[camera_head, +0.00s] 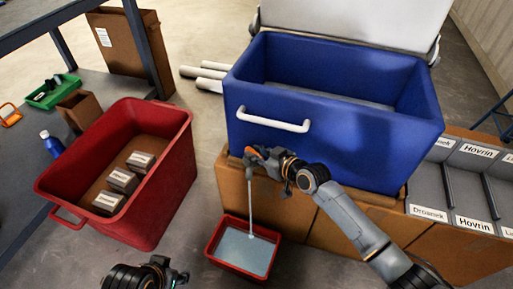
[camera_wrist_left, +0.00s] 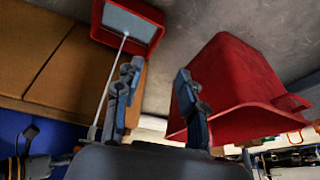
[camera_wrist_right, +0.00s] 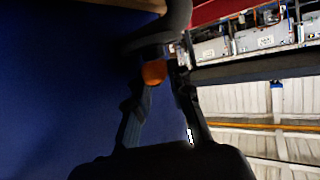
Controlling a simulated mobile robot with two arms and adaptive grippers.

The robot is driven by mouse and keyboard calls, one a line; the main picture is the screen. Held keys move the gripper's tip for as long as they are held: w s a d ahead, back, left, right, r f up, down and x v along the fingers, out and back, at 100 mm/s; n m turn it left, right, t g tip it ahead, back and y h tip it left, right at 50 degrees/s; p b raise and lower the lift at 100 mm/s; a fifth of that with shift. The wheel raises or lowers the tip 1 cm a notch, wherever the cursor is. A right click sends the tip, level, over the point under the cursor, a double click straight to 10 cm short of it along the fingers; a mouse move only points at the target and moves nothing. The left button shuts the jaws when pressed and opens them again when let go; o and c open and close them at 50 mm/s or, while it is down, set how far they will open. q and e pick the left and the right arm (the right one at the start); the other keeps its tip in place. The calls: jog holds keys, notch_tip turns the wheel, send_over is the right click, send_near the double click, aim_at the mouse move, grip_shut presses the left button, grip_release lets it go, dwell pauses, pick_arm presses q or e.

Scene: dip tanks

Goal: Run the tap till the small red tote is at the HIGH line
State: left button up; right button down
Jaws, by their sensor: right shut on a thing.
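The small red tote (camera_head: 213,247) stands on the floor below the big blue tank (camera_head: 335,150), with pale water (camera_head: 240,252) in it. A thin stream (camera_head: 251,205) runs down into it from the tap at the tank's lower front. I cannot make out the HIGH line. My right gripper (camera_head: 262,155) is shut on the tap's orange handle, which shows between its fingers in the right wrist view (camera_wrist_right: 154,72). My left gripper (camera_wrist_left: 157,72) is open and empty, low and left of the small tote. The stream and small tote (camera_wrist_left: 158,40) also show in the left wrist view.
A large red tote (camera_head: 170,190) with several labelled boxes stands left of the small tote. Brown cartons (camera_head: 285,205) stand under the blue tank. Labelled grey bins (camera_head: 470,180) are at the right. A dark bench (camera_head: 85,95) is at the left. Some floor between the totes is clear.

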jog(key=p, duration=0.2)
jog(key=m+t+h+p, duration=0.1)
jog(key=shift+r+p, duration=0.25)
jog(key=shift+p, duration=0.15)
jog(key=shift+m+t+h+p, duration=0.3)
jog(key=shift+m+h+p, duration=0.25)
jog(key=shift+p, duration=0.4)
jog(key=shift+f, duration=0.15)
pick_arm(q)
notch_tip(320, 180, down, 16)
jog(key=s+g, duration=0.1)
jog(key=s, duration=0.1)
jog(key=shift+s+a+g, duration=0.15)
jog(key=shift+s+g, duration=0.15)
jog(key=shift+g, duration=0.1)
jog(key=shift+f, duration=0.1)
pick_arm(e)
jog(key=c, duration=1.5)
grip_release()
jog(key=shift+c, duration=0.2)
jog(key=shift+o, duration=0.3)
jog(key=shift+s, duration=0.1)
jog(key=v, duration=1.2)
